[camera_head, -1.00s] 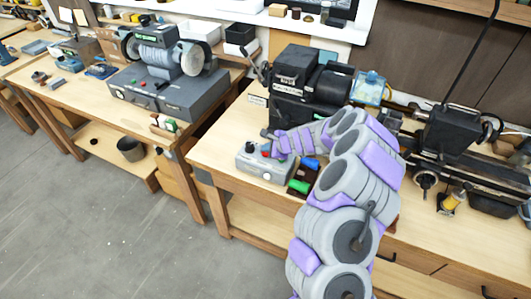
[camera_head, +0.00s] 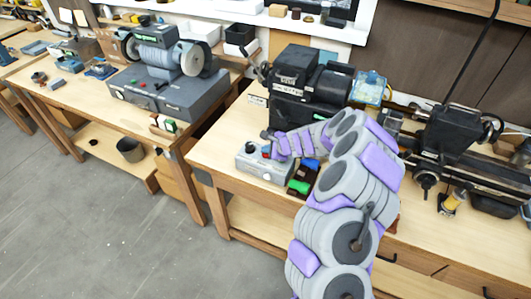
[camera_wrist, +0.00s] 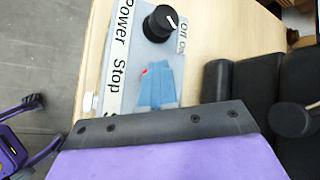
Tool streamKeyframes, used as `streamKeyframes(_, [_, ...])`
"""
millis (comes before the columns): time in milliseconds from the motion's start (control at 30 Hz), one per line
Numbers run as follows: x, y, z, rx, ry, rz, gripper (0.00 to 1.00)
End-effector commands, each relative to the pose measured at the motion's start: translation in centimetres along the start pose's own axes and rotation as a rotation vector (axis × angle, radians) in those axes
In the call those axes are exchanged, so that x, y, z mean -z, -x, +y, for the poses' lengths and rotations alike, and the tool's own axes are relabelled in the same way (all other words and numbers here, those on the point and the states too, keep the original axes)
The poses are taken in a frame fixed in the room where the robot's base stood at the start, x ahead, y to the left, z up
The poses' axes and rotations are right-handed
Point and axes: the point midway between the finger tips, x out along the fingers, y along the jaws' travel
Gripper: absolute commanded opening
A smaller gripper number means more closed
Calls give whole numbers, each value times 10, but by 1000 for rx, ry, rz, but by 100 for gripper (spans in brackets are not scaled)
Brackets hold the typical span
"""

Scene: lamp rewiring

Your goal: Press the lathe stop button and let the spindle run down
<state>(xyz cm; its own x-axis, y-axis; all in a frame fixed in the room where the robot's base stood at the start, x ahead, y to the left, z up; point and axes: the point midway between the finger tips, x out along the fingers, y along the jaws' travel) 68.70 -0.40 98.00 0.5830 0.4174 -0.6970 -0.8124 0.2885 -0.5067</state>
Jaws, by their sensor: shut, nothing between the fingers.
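The grey lathe control box (camera_head: 262,168) sits on the bench at the front left of the lathe (camera_head: 296,68). In the wrist view the box's label strip (camera_wrist: 118,55) reads "Power" and "Stop", and its black knob (camera_wrist: 160,24) is marked Off/On. My gripper (camera_head: 268,149) is over the box, and its shut blue fingertips (camera_wrist: 158,82) show in the wrist view with nothing held. A sliver of the red stop button (camera_wrist: 146,70) shows at the fingertips, which hide most of it. I cannot tell whether it is pressed, or whether the spindle turns.
Green and blue items in a dark holder (camera_head: 303,180) stand just right of the box, under my arm. A bench grinder (camera_head: 165,75) is on the left bench. Bare bench top lies left of the box.

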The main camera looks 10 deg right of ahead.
Motion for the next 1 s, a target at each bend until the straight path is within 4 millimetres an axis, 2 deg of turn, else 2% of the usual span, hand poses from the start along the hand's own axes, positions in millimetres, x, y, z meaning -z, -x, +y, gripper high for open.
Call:
streamKeyframes(400, [-10, 13, -9, 0, 1, 0, 0])
streamKeyframes(833, [-11, 15, -11, 0, 0, 0, 0])
streamKeyframes(1000, [-18, 24, -17, 0, 1, 0, 0])
